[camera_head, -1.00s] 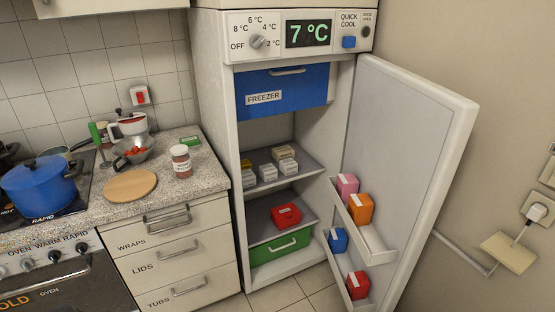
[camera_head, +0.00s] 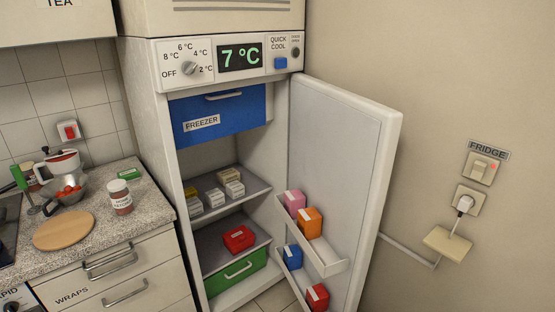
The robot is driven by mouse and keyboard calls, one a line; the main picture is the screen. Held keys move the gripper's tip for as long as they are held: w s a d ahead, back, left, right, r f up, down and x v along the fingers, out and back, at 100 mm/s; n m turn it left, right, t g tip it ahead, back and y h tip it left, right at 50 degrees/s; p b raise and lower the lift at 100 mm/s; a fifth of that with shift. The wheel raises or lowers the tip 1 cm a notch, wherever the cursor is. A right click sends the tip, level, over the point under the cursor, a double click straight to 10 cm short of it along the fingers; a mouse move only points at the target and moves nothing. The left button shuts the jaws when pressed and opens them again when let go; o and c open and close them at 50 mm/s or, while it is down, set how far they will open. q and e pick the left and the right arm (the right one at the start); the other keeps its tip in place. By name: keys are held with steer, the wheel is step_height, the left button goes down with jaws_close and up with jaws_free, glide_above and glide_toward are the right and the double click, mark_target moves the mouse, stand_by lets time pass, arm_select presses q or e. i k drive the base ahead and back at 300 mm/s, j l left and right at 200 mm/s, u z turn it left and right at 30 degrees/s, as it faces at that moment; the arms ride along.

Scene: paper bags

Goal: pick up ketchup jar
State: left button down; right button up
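The ketchup jar (camera_head: 121,199) stands upright on the speckled worktop, left of the open fridge. It has a white lid, a pale label and reddish contents. It is right of the round wooden board and in front of a small green box. Neither of my grippers shows in the head view.
The fridge door (camera_head: 340,180) stands wide open to the right, with several coloured packs on its racks. A wooden board (camera_head: 64,230) and a metal bowl of red pieces (camera_head: 66,190) are left of the jar. The worktop's front right is clear.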

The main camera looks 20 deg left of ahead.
mark_target(123, 205)
steer(key=u, duration=1.75)
steer(key=i+l+u, duration=0.2)
steer(key=i+l, duration=0.6)
steer(key=i, duration=0.15)
